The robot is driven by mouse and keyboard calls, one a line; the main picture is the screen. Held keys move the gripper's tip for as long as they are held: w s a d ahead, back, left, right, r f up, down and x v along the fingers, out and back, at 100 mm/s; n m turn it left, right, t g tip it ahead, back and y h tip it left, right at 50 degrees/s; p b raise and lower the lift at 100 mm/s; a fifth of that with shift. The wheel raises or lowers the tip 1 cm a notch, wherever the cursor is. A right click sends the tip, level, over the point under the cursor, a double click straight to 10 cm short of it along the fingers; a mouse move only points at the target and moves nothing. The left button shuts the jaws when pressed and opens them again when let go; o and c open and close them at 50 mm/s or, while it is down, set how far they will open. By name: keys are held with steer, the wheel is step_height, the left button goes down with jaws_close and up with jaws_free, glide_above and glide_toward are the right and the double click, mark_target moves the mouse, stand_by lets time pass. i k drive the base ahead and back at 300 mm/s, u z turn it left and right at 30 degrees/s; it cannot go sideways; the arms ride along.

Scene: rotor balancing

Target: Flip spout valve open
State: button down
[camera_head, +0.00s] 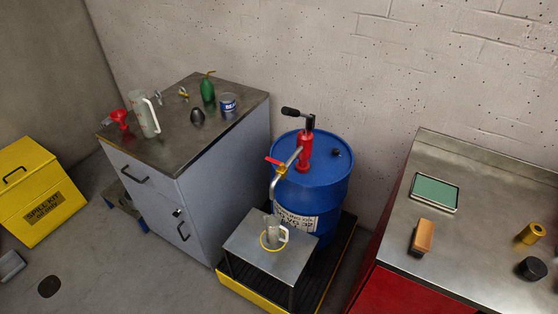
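A red hand pump (304,152) with a black handle (296,113) stands on top of a blue drum (333,188). Its metal spout (273,190) reaches out to the left and bends down. A brass valve (282,171) with a small red lever (271,160) sits on the spout. The lever points up and to the left; it is too small to tell whether the valve is open. A grey jug (271,230) stands below the spout on a small metal stand (250,256), with a yellow ring around its base. My gripper is not in view.
A grey cabinet (224,136) left of the drum carries a tall jug (147,116), a red funnel (119,118), a green oil can (207,89) and a tin. A steel-topped red bench (462,253) is at right. A yellow spill-kit box (42,199) is at left.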

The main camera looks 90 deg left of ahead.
mark_target(281, 165)
steer(key=k, duration=2.1)
steer(key=u, duration=2.1)
steer(key=i, duration=0.65)
steer(key=z, duration=0.3)
